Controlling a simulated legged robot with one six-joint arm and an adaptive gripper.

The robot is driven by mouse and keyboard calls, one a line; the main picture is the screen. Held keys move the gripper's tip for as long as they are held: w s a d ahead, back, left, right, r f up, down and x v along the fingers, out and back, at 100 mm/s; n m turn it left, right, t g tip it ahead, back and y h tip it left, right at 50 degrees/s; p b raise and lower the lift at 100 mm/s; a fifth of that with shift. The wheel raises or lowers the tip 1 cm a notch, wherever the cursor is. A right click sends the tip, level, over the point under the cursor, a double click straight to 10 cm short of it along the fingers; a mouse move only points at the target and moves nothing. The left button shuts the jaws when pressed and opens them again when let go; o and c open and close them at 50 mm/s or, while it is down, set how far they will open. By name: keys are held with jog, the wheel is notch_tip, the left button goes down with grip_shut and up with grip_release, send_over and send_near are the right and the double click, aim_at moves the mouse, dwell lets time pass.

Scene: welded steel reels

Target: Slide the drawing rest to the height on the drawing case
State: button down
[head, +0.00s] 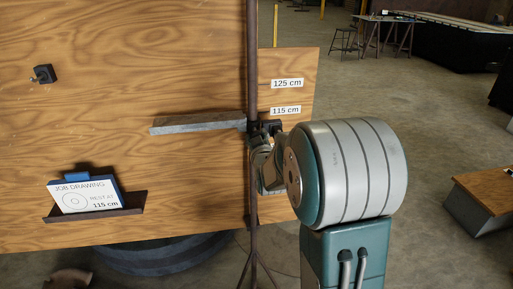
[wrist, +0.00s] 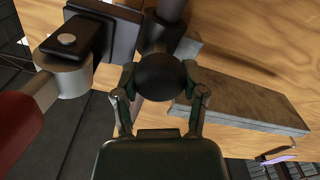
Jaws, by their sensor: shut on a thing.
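The drawing rest (head: 198,123) is a grey bar reaching left from the dark upright post (head: 253,60); it also shows in the wrist view (wrist: 245,105). A dark round knob (wrist: 160,76) sits at its post end. My gripper (head: 265,150) is shut on this knob, one finger on each side in the wrist view (wrist: 159,85). The job card (head: 85,195) reads "REST AT 115 cm". In the head view the bar's post end appears close to the 115 cm label (head: 285,110), perhaps slightly below it. The 125 cm label (head: 287,84) is above.
A wooden board (head: 120,60) stands behind the post. It carries a small dark block (head: 44,74) and the card's ledge (head: 95,214). In the wrist view a dark clamp block (wrist: 105,30) is at upper left. A low wooden-topped box (head: 485,190) stands at right.

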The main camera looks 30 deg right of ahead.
jog(key=shift+w+r, duration=0.1)
jog(key=shift+r, duration=0.45)
jog(key=shift+c, duration=2.2)
grip_release()
jog(key=o, duration=0.3)
jog(key=shift+f, duration=0.15)
jog(key=shift+a+f, duration=0.1)
jog(key=shift+f, duration=0.05)
jog(key=v, duration=1.2)
jog(key=shift+a, duration=0.1)
